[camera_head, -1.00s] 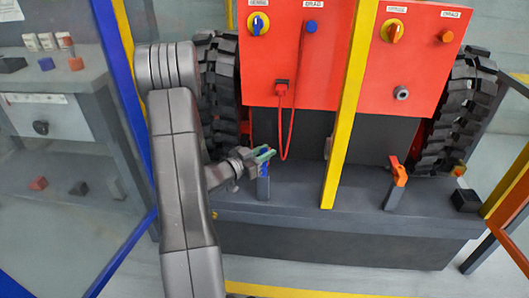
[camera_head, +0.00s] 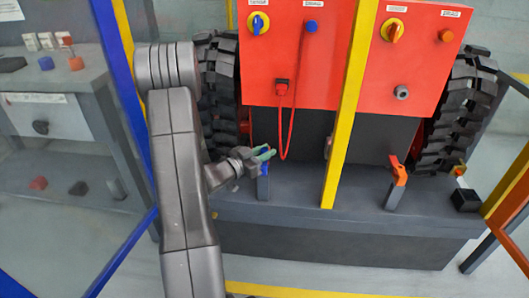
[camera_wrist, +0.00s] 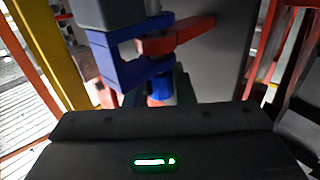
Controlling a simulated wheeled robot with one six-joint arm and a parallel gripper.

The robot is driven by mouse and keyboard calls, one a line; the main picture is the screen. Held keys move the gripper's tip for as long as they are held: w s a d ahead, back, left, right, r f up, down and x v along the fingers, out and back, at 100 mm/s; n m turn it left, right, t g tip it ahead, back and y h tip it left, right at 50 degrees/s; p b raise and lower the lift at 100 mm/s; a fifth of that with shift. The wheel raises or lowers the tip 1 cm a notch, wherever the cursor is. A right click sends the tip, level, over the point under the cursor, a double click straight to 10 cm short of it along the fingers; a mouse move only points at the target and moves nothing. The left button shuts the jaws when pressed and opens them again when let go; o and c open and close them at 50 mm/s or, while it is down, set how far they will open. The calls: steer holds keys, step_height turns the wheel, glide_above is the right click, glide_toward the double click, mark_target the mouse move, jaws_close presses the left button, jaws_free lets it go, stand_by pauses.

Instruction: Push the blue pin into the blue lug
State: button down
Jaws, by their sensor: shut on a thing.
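My gripper (camera_head: 264,154), with green fingers, is at the top of the blue lug (camera_head: 263,170) on the grey base. In the wrist view the lug (camera_wrist: 117,66) is a blue forked bracket left of centre. The blue pin (camera_wrist: 159,90) shows as a short blue cylinder between my fingers, close to the lug's lower right. My gripper (camera_wrist: 163,95) is shut on it. The fingers are mostly hidden behind the gripper body. I cannot tell whether the pin touches the lug or has entered its hole.
A red cable (camera_head: 291,120) hangs from the red panel (camera_head: 330,60) just behind.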

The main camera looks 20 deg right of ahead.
steer(key=shift+f+b, duration=0.3)
steer(key=shift+f, duration=0.05)
steer(key=c, duration=1.1)
jaws_free()
steer(key=shift+c, duration=0.2)
steer(key=shift+a, duration=0.15)
steer(key=p+v, duration=0.3)
steer(key=v, duration=1)
steer(key=shift+a, duration=0.25)
steer(key=shift+s, duration=0.1)
